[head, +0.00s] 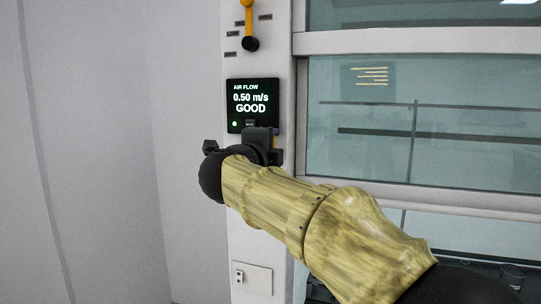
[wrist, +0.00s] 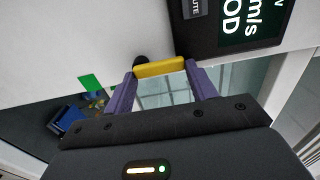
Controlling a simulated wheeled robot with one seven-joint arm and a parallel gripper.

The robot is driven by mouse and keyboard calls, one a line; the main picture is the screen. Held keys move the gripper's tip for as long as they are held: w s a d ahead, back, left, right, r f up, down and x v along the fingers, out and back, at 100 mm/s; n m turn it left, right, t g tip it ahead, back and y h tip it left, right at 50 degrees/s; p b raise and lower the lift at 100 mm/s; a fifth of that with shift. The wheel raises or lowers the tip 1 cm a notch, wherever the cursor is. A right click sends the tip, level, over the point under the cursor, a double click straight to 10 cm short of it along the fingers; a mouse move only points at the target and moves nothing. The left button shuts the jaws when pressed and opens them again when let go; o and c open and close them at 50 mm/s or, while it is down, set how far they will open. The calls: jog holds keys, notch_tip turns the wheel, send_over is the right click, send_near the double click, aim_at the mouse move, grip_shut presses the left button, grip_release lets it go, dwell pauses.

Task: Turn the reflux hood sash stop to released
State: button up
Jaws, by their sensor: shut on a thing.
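A yellow bar (wrist: 160,69), which looks like the sash stop handle, spans between the two purple fingers of my gripper (wrist: 160,76) in the wrist view. A dark round part sits at its left end. My gripper is shut on the bar, one finger at each end. In the head view my gripper (head: 268,146) is at the white hood post (head: 240,210), just below the air flow display, and mostly hides the handle. Any position marking for the stop is hidden or cannot be read.
The air flow display (head: 254,105) reads 0.50 m/s GOOD. Above it is another yellow lever (head: 249,17) with a black knob and small labels. The glass sash (head: 430,120) lies right of the post. A socket plate (head: 252,278) is low on the post.

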jog(key=shift+f, duration=0.1)
dwell(0.3)
jog(key=o, duration=1)
jog(key=shift+s, duration=0.15)
jog(key=b+v, duration=0.4)
jog(key=v, duration=1.3)
